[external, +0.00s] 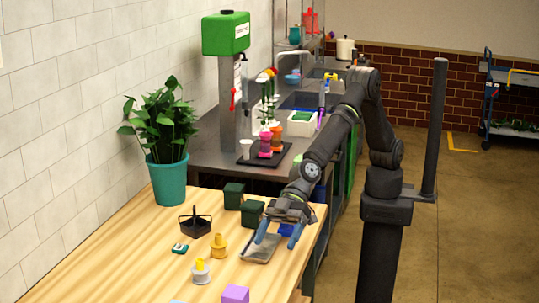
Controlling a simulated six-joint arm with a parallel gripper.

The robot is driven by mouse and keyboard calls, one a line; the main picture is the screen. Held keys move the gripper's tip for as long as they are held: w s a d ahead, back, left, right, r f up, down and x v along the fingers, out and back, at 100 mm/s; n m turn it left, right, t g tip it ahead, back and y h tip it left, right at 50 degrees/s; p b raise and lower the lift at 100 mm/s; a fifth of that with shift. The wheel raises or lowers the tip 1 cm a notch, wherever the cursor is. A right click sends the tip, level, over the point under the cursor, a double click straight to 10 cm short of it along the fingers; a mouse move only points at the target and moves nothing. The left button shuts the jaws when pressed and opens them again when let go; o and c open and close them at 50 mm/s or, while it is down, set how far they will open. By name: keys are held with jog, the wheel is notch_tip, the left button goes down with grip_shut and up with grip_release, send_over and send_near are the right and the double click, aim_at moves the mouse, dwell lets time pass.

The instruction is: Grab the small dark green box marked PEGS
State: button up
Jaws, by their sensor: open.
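My gripper (279,234) is open and points down over the right side of the table, above or beside a grey tray. It is to the right of the small box and well apart from it. Nothing shows between its blue fingers.
The grey tray (256,254) lies below my gripper. A black basket (195,225), a yellow peg-shaped piece (219,247), a grey-and-yellow one (200,272) and a purple block (235,294) surround the small box. A potted plant (168,180) stands behind. The table's left front is clear.

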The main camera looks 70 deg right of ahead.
jog(key=w+d+r+n+g+h, duration=0.1)
jog(key=w+d+r+n+h, duration=0.15)
jog(key=w+d, duration=0.3)
jog(key=w+d+r+n+g+h, duration=0.1)
jog(key=w+d+h, duration=0.25)
jog(key=d, duration=0.35)
notch_tip(320, 180, up, 4)
jog(key=h, duration=0.5)
send_over(252, 204)
notch_tip(252, 204, down, 17)
jog(key=shift+r, duration=0.1)
jog(key=c, duration=1)
jog(key=shift+c, duration=0.6)
jog(key=shift+r, duration=0.15)
